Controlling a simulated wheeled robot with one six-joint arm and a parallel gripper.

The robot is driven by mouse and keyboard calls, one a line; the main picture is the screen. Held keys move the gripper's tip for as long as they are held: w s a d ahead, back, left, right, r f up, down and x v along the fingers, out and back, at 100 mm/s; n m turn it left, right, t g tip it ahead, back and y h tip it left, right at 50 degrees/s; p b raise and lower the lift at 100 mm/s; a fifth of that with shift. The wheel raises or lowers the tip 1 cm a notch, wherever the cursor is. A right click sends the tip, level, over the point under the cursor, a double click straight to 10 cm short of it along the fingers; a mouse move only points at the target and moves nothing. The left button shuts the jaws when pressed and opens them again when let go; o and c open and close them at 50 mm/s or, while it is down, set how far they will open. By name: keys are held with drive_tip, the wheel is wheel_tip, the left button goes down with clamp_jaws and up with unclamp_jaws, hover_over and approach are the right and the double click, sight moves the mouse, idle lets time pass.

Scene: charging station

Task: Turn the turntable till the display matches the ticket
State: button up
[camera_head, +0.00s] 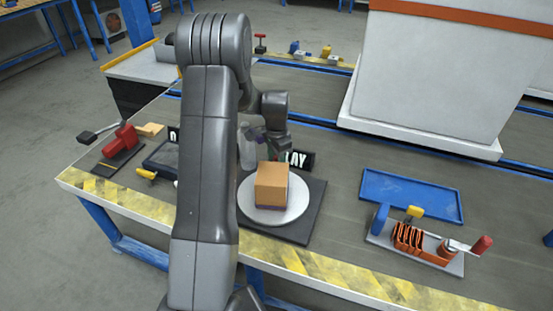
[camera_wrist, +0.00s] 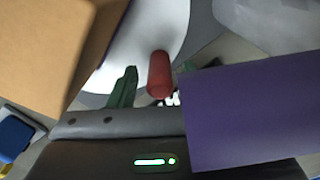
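The turntable is a pale round disc (camera_head: 248,203) on a dark base (camera_head: 310,215), near the table's front edge. An orange-brown box (camera_head: 272,184) stands on the disc with a purple part low at its side; the box also fills the upper left of the wrist view (camera_wrist: 45,50). In the wrist view a red peg (camera_wrist: 159,75) stands by the disc, and a purple surface (camera_wrist: 250,110) covers the right. My gripper (camera_head: 277,152) is behind the box. Its green fingers are apart on either side of the peg, with gaps visible. Contact is not visible. I cannot make out a ticket.
A dark sign ending in "LAY" (camera_head: 299,159) stands behind the turntable, partly hidden by my arm. A blue tray (camera_head: 412,194) and an orange-ribbed fixture (camera_head: 408,238) lie to the right. A red clamp-like device (camera_head: 126,136) is at left. A large white cabinet (camera_head: 440,75) stands behind.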

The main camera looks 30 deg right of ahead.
wheel_tip(320, 180, up, 14)
drive_tip(key=p, duration=0.3)
idle(0.3)
drive_tip(key=shift+f, duration=0.1)
